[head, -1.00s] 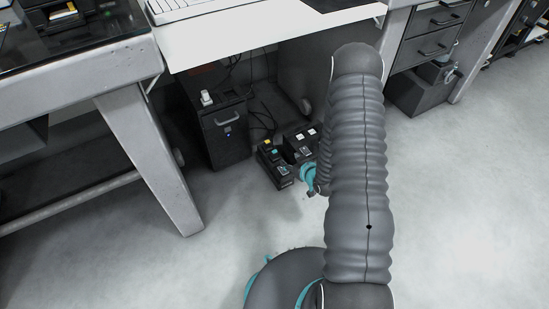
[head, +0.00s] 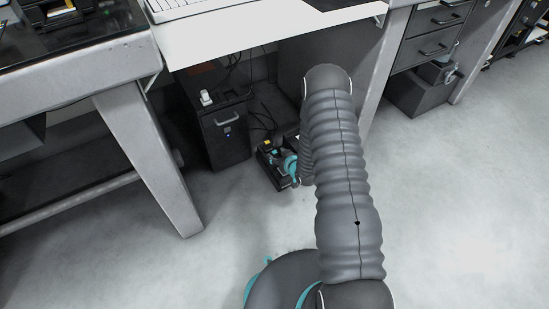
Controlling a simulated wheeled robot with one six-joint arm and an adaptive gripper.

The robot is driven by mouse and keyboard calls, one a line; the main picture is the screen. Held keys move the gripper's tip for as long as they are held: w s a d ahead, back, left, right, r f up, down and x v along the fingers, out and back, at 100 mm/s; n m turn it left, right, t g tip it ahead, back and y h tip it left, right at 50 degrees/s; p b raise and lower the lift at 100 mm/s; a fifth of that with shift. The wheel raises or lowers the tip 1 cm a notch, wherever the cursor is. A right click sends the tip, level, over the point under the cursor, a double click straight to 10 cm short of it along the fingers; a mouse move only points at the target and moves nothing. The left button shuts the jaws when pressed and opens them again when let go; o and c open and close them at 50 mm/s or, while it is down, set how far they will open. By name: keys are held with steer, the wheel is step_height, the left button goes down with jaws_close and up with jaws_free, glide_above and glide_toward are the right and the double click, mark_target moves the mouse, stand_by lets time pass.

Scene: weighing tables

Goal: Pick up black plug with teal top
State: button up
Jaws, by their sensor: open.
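The black plug with the teal top cannot be made out now. The spot on the black power strip (head: 264,160) where a small teal patch showed earlier is covered by the teal-ringed wrist of my arm. My gripper (head: 277,156) shows only as a small, unclear grey shape just left of that wrist, over the strip. It is open. I see nothing held in it, and I cannot tell whether it touches a plug.
A yellow-topped plug (head: 268,143) sits at the strip's far end. A black cabinet (head: 225,137) with a white item on top stands close at left. The white desk (head: 265,38) overhangs the strip, and a grey table leg (head: 160,160) is farther left. Front floor is clear.

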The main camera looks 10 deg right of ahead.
steer(key=shift+x, duration=1.45)
steer(key=shift+c, duration=0.2)
jaws_close()
steer(key=shift+r, duration=0.1)
